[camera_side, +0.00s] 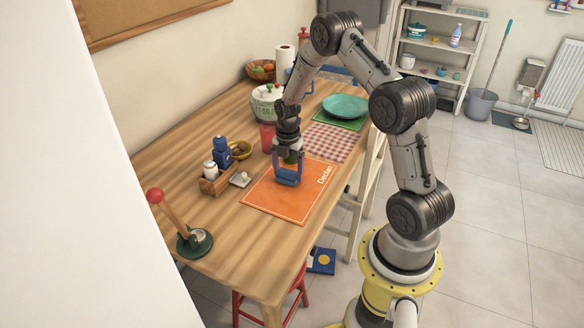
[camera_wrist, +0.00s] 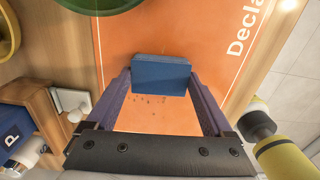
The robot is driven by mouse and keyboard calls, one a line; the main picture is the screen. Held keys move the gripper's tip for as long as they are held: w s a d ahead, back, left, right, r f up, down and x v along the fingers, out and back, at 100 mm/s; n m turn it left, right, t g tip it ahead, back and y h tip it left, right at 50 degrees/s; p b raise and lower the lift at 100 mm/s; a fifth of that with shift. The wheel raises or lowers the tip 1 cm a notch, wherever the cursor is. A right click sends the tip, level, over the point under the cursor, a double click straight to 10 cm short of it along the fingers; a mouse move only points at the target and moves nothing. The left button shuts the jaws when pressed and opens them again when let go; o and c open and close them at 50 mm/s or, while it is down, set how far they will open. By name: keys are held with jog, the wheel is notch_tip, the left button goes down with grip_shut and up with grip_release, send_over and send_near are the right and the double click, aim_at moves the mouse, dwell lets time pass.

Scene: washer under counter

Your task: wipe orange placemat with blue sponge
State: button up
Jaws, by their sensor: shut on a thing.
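The orange placemat (camera_side: 268,197) lies flat on the wooden table, with white lettering and a thin border line. It fills the middle of the wrist view (camera_wrist: 215,50). My gripper (camera_side: 288,180) points down over the placemat's far part. In the wrist view, its purple fingers (camera_wrist: 161,82) are shut on the blue sponge (camera_wrist: 161,73), one on each end. Dark specks (camera_wrist: 150,99) show on the placemat just beside the sponge. Whether the sponge touches the placemat I cannot tell.
A red cup (camera_side: 267,138) is behind. A checked cloth (camera_side: 331,142) and teal plate (camera_side: 345,106) lie beyond.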

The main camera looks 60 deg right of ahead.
jog(key=shift+a, duration=4.3)
jog(key=shift+w+a, duration=0.3)
jog(key=shift+w, duration=0.45)
jog(key=shift+d+f, duration=0.1)
jog(key=shift+d, duration=6)
notch_tip(320, 180, up, 8)
